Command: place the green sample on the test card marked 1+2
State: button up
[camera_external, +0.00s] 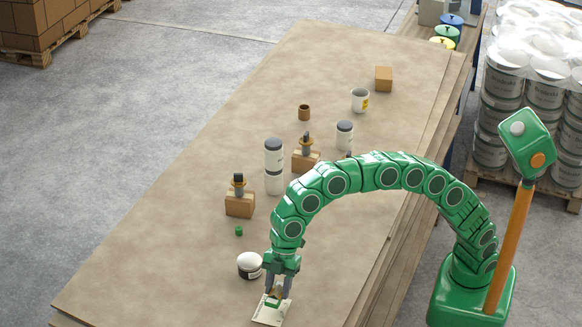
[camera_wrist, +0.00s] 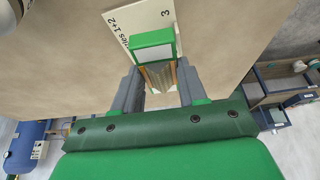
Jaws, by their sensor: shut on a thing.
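My gripper (camera_external: 279,286) points down near the front edge of the table. It is shut on the green sample (camera_external: 272,303), a small green block with a pale face and a tan part between the fingers. In the wrist view the fingers (camera_wrist: 157,88) flank that tan part, and the green sample (camera_wrist: 152,40) shows just beyond.
A white jar with a dark band (camera_external: 249,265) stands just left of my gripper. A small green cylinder (camera_external: 239,231) and a wooden block with a dark-topped tool (camera_external: 239,205) stand farther back. White canisters (camera_external: 273,165) stand mid-table. The table's left side is clear.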

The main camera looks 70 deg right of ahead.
aim_at(273, 291)
jog(key=shift+w+a+f, duration=0.3)
jog(key=shift+f, duration=0.35)
jog(key=shift+w+a+f, duration=0.3)
jog(key=shift+f, duration=1.55)
jog(key=shift+f, duration=0.15)
jog(key=o, duration=0.8)
